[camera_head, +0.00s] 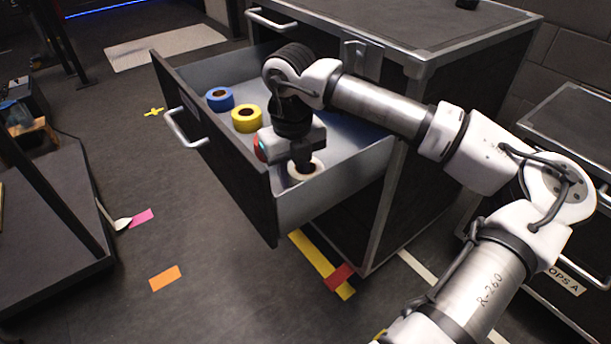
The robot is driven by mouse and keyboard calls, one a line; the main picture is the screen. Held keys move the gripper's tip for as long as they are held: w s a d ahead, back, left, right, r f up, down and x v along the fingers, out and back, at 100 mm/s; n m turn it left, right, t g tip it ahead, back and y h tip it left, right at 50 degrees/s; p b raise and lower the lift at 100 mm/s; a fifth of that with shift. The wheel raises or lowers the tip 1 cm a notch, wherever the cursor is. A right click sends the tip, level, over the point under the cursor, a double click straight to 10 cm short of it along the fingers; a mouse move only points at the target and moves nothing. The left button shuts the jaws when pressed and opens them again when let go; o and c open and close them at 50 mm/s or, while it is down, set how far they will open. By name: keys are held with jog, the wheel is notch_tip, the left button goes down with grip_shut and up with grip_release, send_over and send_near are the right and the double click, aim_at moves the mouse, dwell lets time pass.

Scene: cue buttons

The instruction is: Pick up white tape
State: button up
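The white tape roll (313,172) lies in the open drawer, near its front right corner. My gripper (302,166) points down right over the white tape, with its fingers at or in the roll's middle. The fingers and part of the roll hide each other, so I cannot tell whether they grip it or how far apart they are. A yellow tape roll (247,119) and a blue tape roll (220,99) lie in the drawer to the left of my gripper.
The drawer (215,150) is pulled out of a dark cabinet (440,25) with metal edges. Its front and side walls stand close around my gripper. A second cabinet (570,110) stands at the right. Floor to the left is mostly clear, with coloured tape marks (165,278).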

jog(key=shift+f, duration=0.35)
grip_shut()
jog(key=shift+r, duration=0.15)
